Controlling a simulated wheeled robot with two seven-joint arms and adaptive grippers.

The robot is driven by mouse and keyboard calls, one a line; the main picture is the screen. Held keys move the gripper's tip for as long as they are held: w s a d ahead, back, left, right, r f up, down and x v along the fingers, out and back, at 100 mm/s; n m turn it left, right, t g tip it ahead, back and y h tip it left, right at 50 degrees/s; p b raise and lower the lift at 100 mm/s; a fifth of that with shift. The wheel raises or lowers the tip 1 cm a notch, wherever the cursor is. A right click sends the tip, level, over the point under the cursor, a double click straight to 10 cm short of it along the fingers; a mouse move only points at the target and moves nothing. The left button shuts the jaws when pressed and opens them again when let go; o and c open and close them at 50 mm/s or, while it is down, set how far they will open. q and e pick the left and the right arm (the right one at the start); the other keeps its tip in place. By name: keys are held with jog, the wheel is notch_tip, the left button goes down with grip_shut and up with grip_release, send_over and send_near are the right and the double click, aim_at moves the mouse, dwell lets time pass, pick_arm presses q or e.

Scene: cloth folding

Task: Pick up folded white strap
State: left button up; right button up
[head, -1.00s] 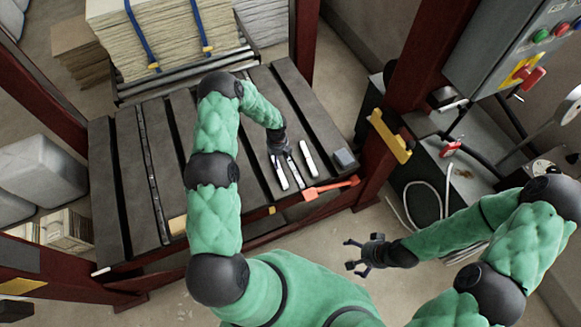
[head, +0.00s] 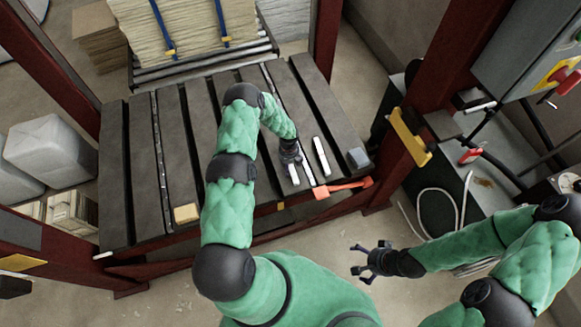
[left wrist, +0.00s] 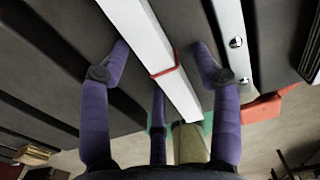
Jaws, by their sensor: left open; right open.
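A white folded strap (head: 294,176) lies on the slatted dark table near its front edge, partly hidden under my left gripper (head: 290,158). In the left wrist view the white strap (left wrist: 150,45) with a thin red band runs lengthwise between the spread fingers of my left gripper (left wrist: 160,75). The fingers are open, and I cannot tell whether they touch it. My right gripper (head: 372,262) is open and empty, off the table at the lower right.
An orange-red tool (head: 343,188) lies at the table's front edge. A grey block (head: 358,158) sits at the front right corner, a yellow block (head: 186,214) at the front left. A red post (head: 395,160) stands right of the table (head: 172,135). The table's left half is mostly clear.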

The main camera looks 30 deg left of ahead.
pick_arm(q)
jog(key=c, duration=1.2)
jog(key=shift+c, duration=0.2)
